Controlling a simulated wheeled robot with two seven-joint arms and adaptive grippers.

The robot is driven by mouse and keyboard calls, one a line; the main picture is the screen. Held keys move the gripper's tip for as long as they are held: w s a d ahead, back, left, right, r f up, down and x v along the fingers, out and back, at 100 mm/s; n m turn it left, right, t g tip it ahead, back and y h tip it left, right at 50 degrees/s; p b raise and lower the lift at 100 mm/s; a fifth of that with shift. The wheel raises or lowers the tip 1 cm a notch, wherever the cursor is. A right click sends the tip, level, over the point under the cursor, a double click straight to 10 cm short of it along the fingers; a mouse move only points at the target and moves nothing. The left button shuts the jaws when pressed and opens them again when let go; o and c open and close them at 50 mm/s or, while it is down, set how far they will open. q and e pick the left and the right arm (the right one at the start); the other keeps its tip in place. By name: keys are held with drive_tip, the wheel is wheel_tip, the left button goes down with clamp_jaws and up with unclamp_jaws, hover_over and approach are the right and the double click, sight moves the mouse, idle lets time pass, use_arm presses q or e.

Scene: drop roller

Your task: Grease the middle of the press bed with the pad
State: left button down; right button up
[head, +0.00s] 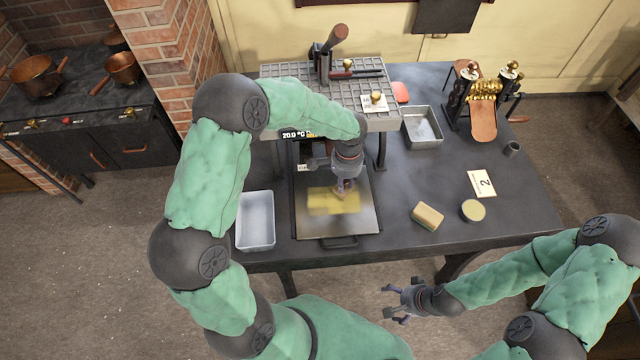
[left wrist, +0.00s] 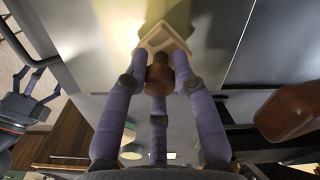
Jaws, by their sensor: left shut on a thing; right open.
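The press bed (head: 350,224) is a flat metal plate under the gridded press frame, at the front middle of the table. A yellow, grease-like patch (head: 322,203) covers its middle, with bare grey metal around it. My left gripper (head: 343,188) is shut on the pad's brown knob (left wrist: 160,72), over the right part of the patch. The pad (left wrist: 165,38) is a pale square block at the fingertips; whether it touches the bed is hard to tell. My right gripper (head: 396,304) is open and empty in front of the table.
A tin with yellow contents (head: 473,210) and a sponge (head: 427,216) stand right of the bed. A card marked 2 (head: 481,183), a grey tray (head: 438,141) and a brass roller machine (head: 487,90) lie beyond. A pale tray (head: 241,222) stands left of the bed.

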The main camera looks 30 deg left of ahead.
use_arm(q)
drive_tip(key=shift+s+d+r, duration=0.15)
drive_tip(key=shift+s, duration=0.1)
drive_tip(key=shift+w+d, duration=0.3)
drive_tip(key=shift+w, duration=0.2)
drive_tip(key=shift+w+d, duration=0.15)
drive_tip(key=shift+d, duration=0.05)
drive_tip(key=shift+w+d, duration=0.15)
drive_tip(key=shift+w, duration=0.05)
use_arm(e)
drive_tip(key=shift+s+a+r, duration=0.2)
drive_tip(key=shift+s+a, duration=0.15)
drive_tip(key=shift+a, duration=0.25)
use_arm(q)
drive_tip(key=shift+w+d+r, duration=0.15)
drive_tip(key=shift+w+d, duration=0.25)
drive_tip(key=shift+d, duration=0.15)
drive_tip(key=shift+w+d, duration=0.15)
drive_tip(key=shift+d, duration=0.25)
drive_tip(key=shift+w+d+f, duration=0.2)
drive_tip(key=shift+w+d, duration=0.35)
drive_tip(key=shift+s, duration=0.1)
use_arm(e)
drive_tip(key=shift+w+d+f, duration=0.1)
